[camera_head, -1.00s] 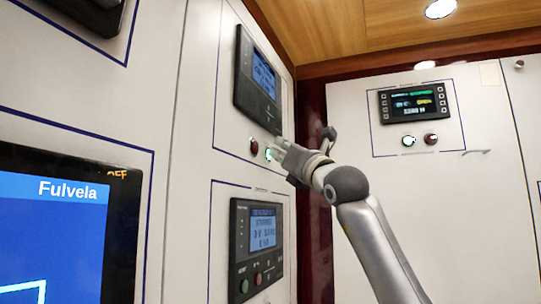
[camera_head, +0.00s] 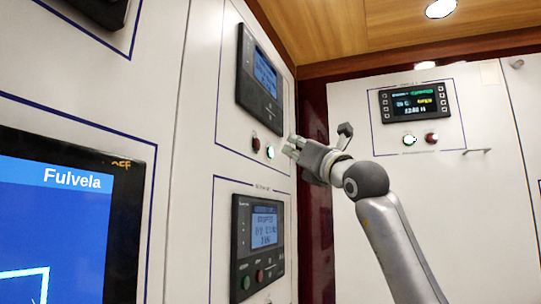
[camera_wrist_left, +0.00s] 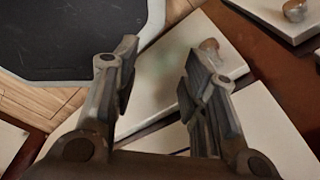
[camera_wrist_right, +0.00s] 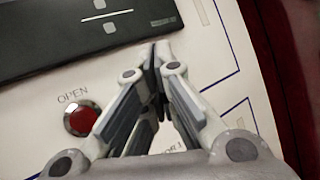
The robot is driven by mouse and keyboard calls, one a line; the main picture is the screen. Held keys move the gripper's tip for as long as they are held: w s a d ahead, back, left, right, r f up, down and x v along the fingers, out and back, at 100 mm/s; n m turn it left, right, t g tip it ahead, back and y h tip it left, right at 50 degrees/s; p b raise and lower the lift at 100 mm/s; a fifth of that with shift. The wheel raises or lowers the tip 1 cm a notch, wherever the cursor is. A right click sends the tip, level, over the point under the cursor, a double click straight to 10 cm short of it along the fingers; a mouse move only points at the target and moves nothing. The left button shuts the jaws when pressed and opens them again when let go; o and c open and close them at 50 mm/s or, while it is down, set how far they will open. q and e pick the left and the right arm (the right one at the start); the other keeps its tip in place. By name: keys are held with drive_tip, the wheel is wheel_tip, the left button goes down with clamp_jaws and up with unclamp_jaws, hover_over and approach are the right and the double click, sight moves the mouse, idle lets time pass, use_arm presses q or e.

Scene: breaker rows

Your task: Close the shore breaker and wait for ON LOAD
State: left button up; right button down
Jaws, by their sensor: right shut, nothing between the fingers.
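In the head view, the upper left-wall panel has a dark display unit (camera_head: 261,80) with a blue screen. Below it are a dark red button (camera_head: 255,144) and a green button (camera_head: 270,152), which looks lit. My right gripper (camera_head: 288,145) is shut and empty, just right of the green button and apparently off the panel. In the right wrist view its closed fingertips (camera_wrist_right: 158,55) are beside the red button (camera_wrist_right: 81,118) labelled OPEN; the green button is hidden there. My left gripper (camera_wrist_left: 160,75) is open and empty in the left wrist view. Which panel is the shore breaker's is unreadable.
A lower unit (camera_head: 258,245) with its own screen and buttons is below. A far panel has a display (camera_head: 415,104), a bright green button (camera_head: 409,140) and a red button (camera_head: 431,139). A large blue screen (camera_head: 50,235) fills the lower left.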

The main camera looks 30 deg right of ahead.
drive_tip(key=s+d, duration=0.2)
drive_tip(key=shift+s+d+b, duration=0.2)
drive_tip(key=shift+s+b, duration=0.1)
drive_tip(key=shift+s, duration=0.1)
idle(0.7)
